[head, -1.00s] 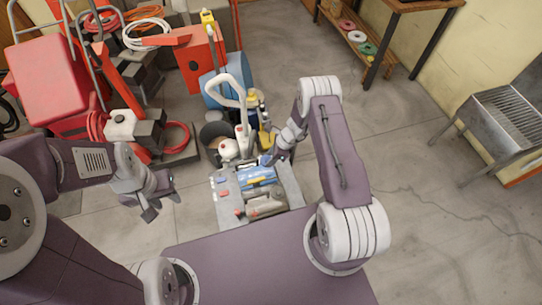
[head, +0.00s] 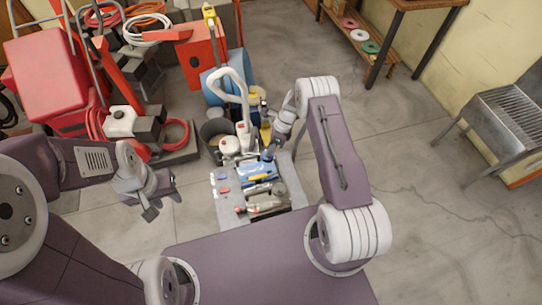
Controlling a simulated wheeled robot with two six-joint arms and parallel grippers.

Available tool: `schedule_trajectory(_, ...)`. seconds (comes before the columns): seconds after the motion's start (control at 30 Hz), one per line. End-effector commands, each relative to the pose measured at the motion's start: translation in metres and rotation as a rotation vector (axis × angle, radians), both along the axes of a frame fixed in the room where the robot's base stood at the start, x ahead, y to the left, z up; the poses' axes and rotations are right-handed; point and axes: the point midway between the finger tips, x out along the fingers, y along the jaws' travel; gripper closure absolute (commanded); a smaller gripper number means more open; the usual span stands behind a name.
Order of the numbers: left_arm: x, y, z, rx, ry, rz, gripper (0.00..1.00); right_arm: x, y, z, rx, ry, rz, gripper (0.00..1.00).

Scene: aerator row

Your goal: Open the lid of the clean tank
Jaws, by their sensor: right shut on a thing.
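A machine with a white loop handle (head: 234,92) stands in the middle, with a light grey deck (head: 230,213) nearest me. On the deck is a blue translucent piece (head: 254,170), which looks like the clean tank's lid, with a yellow strip (head: 259,178) just below it. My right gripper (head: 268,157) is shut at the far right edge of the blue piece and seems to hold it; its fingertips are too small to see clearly. My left gripper (head: 162,203) is open and empty, to the left of the deck and apart from it.
Red carts, hoses and machines (head: 160,130) crowd the left and back. A wooden shelf (head: 362,40) stands at the back right and a grey metal rack (head: 505,115) at the right. The floor between (head: 400,150) is clear.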

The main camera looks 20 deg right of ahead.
Motion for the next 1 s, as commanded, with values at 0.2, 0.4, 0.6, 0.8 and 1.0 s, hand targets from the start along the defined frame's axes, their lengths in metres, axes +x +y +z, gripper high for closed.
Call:
schedule_trajectory(0.2, 0.000, 0.000, -0.078, 0.000, 0.001, 0.000, 0.64, 0.012, -0.002, -0.015, -0.008, 0.145, 0.001, 1.00)
schedule_trajectory(0.4, 0.000, 0.000, -0.114, 0.000, 0.001, 0.000, 0.64, 0.016, -0.002, -0.007, -0.009, 0.235, -0.003, 1.00)
schedule_trajectory(0.6, 0.000, 0.000, -0.121, 0.000, 0.001, 0.000, 0.64, 0.014, -0.003, 0.003, -0.015, 0.274, -0.002, 1.00)
schedule_trajectory(0.8, 0.000, 0.000, -0.119, 0.000, 0.001, 0.000, 0.64, 0.014, -0.003, 0.005, -0.014, 0.276, -0.002, 1.00)
schedule_trajectory(1.0, 0.000, 0.000, -0.119, 0.000, 0.001, 0.000, 0.64, 0.014, -0.003, 0.005, -0.013, 0.275, -0.003, 0.61)
